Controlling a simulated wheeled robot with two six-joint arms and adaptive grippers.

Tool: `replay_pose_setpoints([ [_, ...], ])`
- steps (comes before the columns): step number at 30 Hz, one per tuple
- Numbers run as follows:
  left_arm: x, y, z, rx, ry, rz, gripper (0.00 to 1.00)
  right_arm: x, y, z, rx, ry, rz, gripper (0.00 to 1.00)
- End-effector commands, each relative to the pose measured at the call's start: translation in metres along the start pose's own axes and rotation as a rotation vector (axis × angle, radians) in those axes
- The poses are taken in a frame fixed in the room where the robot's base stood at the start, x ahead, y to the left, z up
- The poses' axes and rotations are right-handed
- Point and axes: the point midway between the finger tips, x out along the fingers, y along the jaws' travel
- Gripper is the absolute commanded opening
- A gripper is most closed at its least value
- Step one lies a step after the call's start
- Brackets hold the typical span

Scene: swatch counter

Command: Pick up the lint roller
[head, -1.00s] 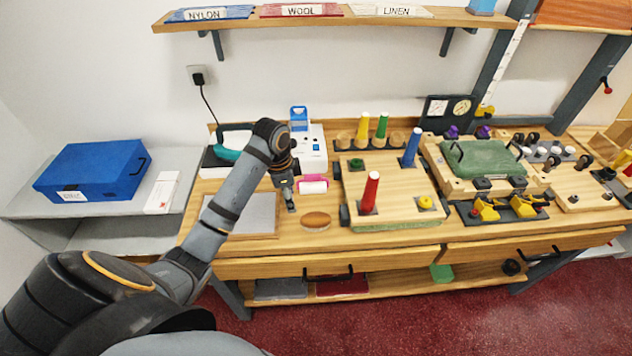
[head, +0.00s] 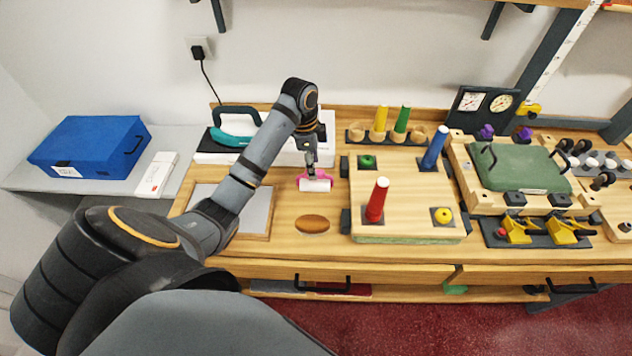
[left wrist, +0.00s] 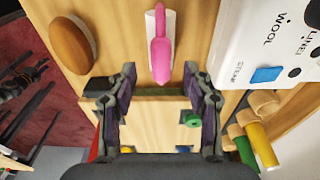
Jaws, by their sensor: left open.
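The lint roller has a white roll and a pink handle. In the head view the lint roller (head: 317,185) lies on the wooden counter, left of the peg board. My left gripper (head: 311,168) is just above and behind it, partly covering the handle. In the left wrist view the pink handle of the lint roller (left wrist: 161,50) points toward the space between the open fingers of my left gripper (left wrist: 158,82). The gripper holds nothing. I cannot tell if a finger touches the handle.
A brown oval object (head: 313,224) lies in front of the roller. The peg board (head: 402,205) with upright coloured cones is close on the right. A white machine (head: 322,135) stands behind, and a grey panel (head: 258,210) lies to the left. A blue box (head: 88,147) sits farther left.

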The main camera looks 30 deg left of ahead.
Motion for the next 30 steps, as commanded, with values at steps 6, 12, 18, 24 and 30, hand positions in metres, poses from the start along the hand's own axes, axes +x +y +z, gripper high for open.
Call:
replay_pose_setpoints([
  [6,0.027,-0.004,-0.003,-0.002,-0.001,0.006,0.51,-0.017,0.003,-0.033,0.002,0.048,0.002,0.40],
  [12,0.050,-0.005,-0.001,-0.001,-0.002,0.001,0.51,-0.017,0.005,-0.004,-0.002,0.004,0.005,0.40],
  [18,0.050,-0.005,-0.001,-0.001,-0.002,0.000,0.50,-0.017,0.007,0.002,-0.003,-0.006,0.007,0.40],
  [24,0.050,-0.005,-0.001,-0.001,-0.001,0.000,0.22,-0.016,0.007,-0.008,-0.003,0.010,0.007,0.40],
  [30,0.050,-0.005,-0.002,-0.001,-0.001,0.000,0.00,-0.016,0.007,-0.011,-0.002,0.015,0.007,0.40],
])
